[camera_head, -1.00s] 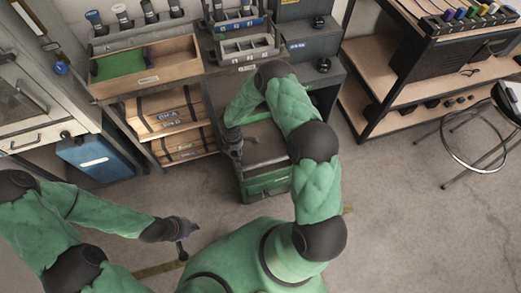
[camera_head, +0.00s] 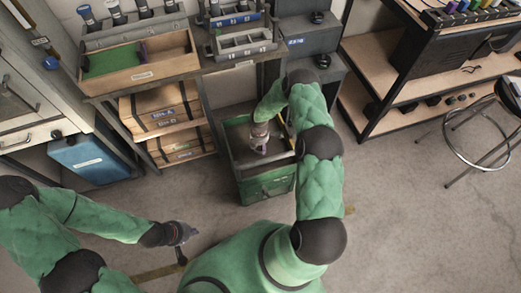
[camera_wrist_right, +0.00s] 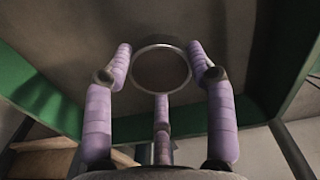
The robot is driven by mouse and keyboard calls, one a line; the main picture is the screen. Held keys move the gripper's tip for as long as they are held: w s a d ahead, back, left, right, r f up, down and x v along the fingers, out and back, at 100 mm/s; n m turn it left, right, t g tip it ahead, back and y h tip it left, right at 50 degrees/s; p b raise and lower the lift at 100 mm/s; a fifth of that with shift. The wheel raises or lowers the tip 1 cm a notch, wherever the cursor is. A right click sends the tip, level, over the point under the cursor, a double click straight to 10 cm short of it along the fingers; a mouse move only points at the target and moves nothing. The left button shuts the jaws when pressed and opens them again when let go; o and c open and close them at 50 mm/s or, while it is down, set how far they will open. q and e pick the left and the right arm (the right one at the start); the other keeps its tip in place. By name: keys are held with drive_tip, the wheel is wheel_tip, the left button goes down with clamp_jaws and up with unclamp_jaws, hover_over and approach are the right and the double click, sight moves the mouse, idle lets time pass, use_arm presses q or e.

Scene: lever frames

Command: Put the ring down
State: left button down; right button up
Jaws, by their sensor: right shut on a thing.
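A round ring with a thin light metal rim (camera_wrist_right: 161,46) sits between the purple fingers of my right gripper (camera_wrist_right: 162,75) in the right wrist view. The gripper is shut on it. In the head view my right gripper (camera_head: 259,143) is over the inside of an open green-sided drawer (camera_head: 268,188); the ring is too small to make out there. Green drawer walls (camera_wrist_right: 40,108) also show around the gripper in the wrist view. I cannot tell how high the ring is above the drawer floor. My left gripper (camera_head: 182,252) hangs low over the floor, away from the drawer; its finger opening is unclear.
A workbench with a wooden tray (camera_head: 140,72) and a grey divided bin (camera_head: 242,43) stands behind. Wooden crates (camera_head: 166,108) and a blue box (camera_head: 88,160) are at left. A shelf rack (camera_head: 410,92) and a stool (camera_head: 478,135) are at right, with open floor between.

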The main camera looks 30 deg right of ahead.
sight(261, 149)
drive_tip(key=shift+d+f+b, duration=0.15)
drive_tip(key=shift+f+b, duration=0.35)
drive_tip(key=shift+f, duration=0.4)
drive_tip(key=shift+d+f+b, duration=0.15)
drive_tip(key=shift+f+b, duration=0.35)
drive_tip(key=shift+f, duration=0.4)
drive_tip(key=shift+f, duration=0.15)
drive_tip(key=o, duration=1.3)
drive_tip(key=shift+r, duration=0.2)
wheel_tip(261, 149, up, 12)
drive_tip(key=p, duration=0.5)
